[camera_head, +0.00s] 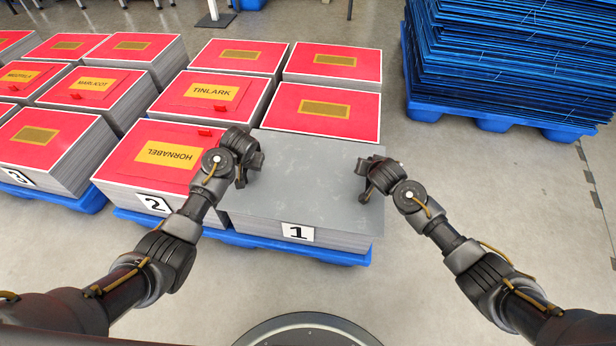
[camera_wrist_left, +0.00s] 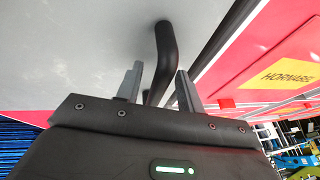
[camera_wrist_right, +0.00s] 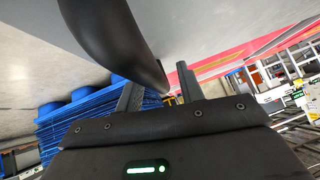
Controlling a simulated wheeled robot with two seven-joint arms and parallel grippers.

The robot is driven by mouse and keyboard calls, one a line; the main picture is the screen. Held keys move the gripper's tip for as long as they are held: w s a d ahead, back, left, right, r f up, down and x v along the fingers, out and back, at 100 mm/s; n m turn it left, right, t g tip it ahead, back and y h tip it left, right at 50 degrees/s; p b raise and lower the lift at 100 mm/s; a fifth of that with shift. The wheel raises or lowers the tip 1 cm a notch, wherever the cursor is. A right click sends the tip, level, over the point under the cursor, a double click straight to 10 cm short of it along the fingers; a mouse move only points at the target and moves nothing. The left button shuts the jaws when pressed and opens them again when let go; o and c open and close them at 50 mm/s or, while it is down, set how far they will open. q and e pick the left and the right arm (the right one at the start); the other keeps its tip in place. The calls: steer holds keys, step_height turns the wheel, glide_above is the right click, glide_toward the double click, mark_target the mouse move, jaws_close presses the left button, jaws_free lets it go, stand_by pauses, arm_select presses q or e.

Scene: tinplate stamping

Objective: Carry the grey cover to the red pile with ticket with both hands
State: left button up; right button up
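The grey cover (camera_head: 305,180) is a flat sheet lying over the top of the pile marked 1. Black curved handles stand at its two ends; one shows in the left wrist view (camera_wrist_left: 166,45), the other in the right wrist view (camera_wrist_right: 105,35). My left gripper (camera_head: 250,168) is at the left handle, fingers apart, the handle running between or just beyond them. My right gripper (camera_head: 370,180) is at the right handle, fingers apart, the handle's lower end near the gap. Red piles with yellow lettered labels include HORNABEL (camera_head: 118,165) and TINLARK (camera_head: 180,87); which bears the ticket is unclear.
Several more red-topped piles (camera_head: 335,63) stand behind and left on blue pallets (camera_head: 90,202). Small red pieces (camera_head: 206,133) lie on lettered piles. A tall blue stack (camera_head: 510,60) stands at the back right. The grey floor (camera_head: 500,190) is clear at right.

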arm_select(q)
steer(key=v, duration=1.2)
arm_select(e)
steer(key=v, duration=1.2)
